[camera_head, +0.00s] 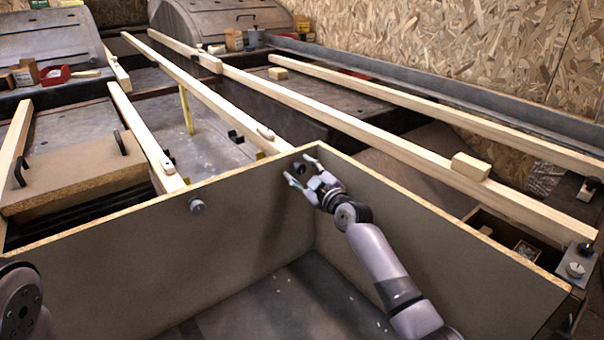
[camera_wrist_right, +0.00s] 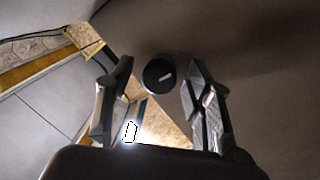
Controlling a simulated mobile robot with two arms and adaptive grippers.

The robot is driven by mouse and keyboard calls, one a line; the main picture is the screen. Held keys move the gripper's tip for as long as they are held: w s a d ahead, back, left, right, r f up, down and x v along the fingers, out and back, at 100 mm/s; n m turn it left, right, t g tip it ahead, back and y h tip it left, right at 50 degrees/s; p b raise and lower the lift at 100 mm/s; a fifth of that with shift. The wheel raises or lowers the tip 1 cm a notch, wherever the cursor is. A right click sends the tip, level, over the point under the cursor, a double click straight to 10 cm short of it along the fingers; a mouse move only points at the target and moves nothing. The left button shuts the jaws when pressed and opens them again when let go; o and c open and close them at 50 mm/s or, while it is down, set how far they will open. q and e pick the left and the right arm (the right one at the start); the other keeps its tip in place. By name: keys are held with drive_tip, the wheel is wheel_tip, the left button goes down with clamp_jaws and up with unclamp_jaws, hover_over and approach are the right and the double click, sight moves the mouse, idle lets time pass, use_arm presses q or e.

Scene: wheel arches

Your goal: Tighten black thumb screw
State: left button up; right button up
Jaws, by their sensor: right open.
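The black thumb screw (camera_wrist_right: 160,76) is a round dark knob with a light mark across its face. In the wrist view it sits between the two fingers of my right gripper (camera_wrist_right: 160,100), with a gap on both sides. In the head view the thumb screw (camera_head: 301,168) is a small dark spot near the top inner corner of the wooden box, partly hidden by the gripper. My right gripper (camera_head: 298,174) is open there, its fingers pointing at the panel. My left gripper is out of view; only part of my left arm shows at the lower left.
A grey knob (camera_head: 197,206) is on the box's left panel (camera_head: 120,265). The box's right panel (camera_head: 440,260) runs beside my right arm. Wooden beams (camera_head: 370,130) cross the bay behind. The box floor (camera_head: 285,305) is mostly clear.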

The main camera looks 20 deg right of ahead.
drive_tip(key=shift+c, duration=0.2)
clamp_jaws()
idle(0.3)
